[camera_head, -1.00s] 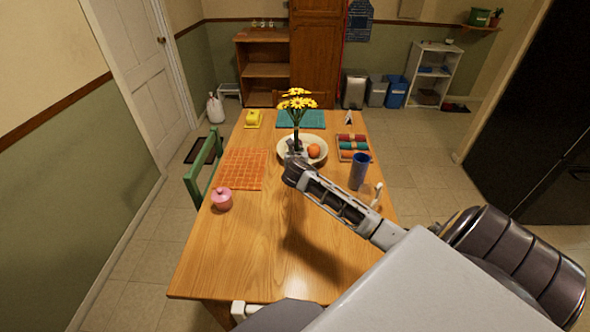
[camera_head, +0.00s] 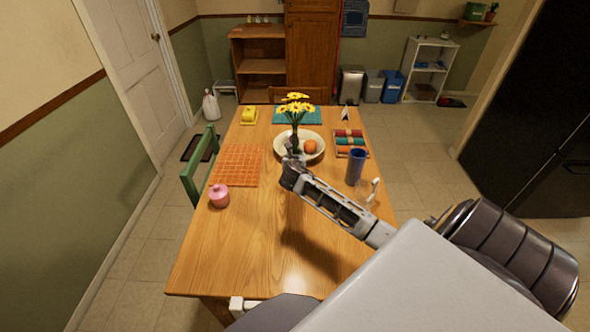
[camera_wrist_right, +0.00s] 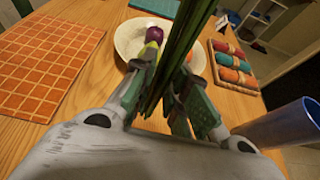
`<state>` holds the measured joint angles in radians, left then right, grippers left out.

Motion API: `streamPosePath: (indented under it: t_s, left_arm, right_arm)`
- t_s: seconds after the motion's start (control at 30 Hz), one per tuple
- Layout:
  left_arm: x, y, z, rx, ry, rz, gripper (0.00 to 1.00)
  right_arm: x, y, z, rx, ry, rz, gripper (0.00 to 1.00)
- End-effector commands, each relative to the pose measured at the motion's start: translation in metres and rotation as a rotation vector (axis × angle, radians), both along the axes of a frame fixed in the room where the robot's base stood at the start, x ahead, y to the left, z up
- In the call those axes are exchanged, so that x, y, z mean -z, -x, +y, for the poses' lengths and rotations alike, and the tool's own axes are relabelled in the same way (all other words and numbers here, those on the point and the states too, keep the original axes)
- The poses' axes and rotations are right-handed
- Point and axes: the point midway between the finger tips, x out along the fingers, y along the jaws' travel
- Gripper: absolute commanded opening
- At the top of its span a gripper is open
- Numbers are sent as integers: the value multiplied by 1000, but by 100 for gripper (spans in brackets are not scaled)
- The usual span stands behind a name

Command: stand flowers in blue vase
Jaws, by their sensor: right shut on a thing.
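Yellow flowers (camera_head: 295,106) with green stems stand upright in my right gripper (camera_head: 293,150), above the table in front of the white bowl. In the right wrist view the gripper (camera_wrist_right: 168,95) is shut on the green stems (camera_wrist_right: 180,50). The blue vase (camera_head: 356,166) stands upright on the table, to the right of the gripper; it also shows at the right edge of the right wrist view (camera_wrist_right: 285,125). My left gripper is not in view.
A white bowl (camera_head: 281,151) holding an orange (camera_head: 310,146) lies behind the gripper. A tray of rolled cloths (camera_head: 350,143) is behind the vase. A clear mug (camera_head: 366,191) stands in front of it. An orange mat (camera_head: 240,165) and pink pot (camera_head: 218,195) are left.

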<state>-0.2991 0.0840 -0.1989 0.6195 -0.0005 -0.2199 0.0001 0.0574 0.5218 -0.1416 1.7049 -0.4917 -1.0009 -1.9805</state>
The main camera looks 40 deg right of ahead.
Motion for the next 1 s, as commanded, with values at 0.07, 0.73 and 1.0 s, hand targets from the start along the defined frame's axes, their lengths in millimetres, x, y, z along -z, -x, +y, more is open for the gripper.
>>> streamPosePath:
  t_s: [0.07, 0.73, 1.0]
  left_arm:
    - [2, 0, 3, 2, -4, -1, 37]
    - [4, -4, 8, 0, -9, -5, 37]
    - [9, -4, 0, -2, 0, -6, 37]
  right_arm:
    - [14, 0, 0, 1, -2, 1, 0]
    - [40, 0, 0, 0, 1, -1, 0]
    - [67, 0, 0, 1, -2, 1, 0]
